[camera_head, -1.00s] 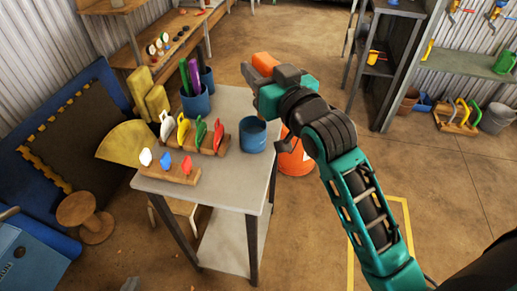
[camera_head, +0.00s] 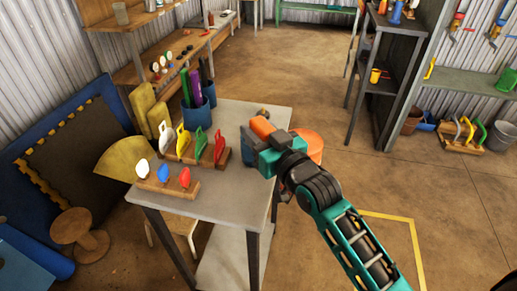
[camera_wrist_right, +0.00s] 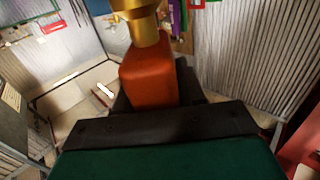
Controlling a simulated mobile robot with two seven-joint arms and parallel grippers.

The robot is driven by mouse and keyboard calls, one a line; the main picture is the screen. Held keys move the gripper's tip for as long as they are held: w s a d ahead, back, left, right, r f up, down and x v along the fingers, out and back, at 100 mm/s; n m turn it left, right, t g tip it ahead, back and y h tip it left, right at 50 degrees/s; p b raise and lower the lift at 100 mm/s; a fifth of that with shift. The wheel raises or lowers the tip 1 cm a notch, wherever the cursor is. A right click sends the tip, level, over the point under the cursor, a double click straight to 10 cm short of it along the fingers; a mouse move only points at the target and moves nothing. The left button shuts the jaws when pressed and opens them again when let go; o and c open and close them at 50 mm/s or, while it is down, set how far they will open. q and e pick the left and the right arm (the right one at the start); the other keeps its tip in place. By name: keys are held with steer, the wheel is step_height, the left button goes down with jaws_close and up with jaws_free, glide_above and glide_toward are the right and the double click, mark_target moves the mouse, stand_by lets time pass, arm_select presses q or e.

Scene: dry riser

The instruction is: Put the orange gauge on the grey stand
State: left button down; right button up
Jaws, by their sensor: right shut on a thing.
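The orange gauge (camera_head: 262,127) is in my right gripper (camera_head: 260,137), near the right edge of the grey-topped table (camera_head: 225,205). In the right wrist view the gauge (camera_wrist_right: 148,75) is an orange block with a brass-coloured end, between the dark fingers. My right gripper is shut on it. I cannot tell whether the gauge touches the table. No separate grey stand is clearly identifiable; the grey table is the nearest grey support. My left gripper is not in view.
Wooden racks with coloured pieces (camera_head: 168,187) and blue pots (camera_head: 197,115) fill the table's left side. An orange bucket (camera_head: 311,146) stands beyond the right edge. The table's front right is clear.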

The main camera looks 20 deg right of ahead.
step_height(320, 180, down, 4)
steer(key=shift+r+b, duration=0.15)
steer(key=shift+b, duration=0.3)
steer(key=shift+f, duration=0.25)
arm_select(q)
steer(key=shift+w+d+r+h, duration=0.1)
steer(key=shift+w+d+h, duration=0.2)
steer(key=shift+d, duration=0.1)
arm_select(e)
steer(key=shift+f, duration=0.1)
steer(key=o, duration=1)
steer(key=shift+f, duration=0.1)
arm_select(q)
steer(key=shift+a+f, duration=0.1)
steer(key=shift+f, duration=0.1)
arm_select(e)
steer(key=shift+o, duration=0.2)
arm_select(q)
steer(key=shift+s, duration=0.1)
arm_select(e)
steer(key=shift+s, duration=0.1)
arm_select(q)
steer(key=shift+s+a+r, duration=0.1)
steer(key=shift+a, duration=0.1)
arm_select(e)
steer(key=s+d, duration=0.2)
steer(key=s, duration=0.9)
steer(key=shift+s+d, duration=0.15)
steer(key=shift+s, duration=0.2)
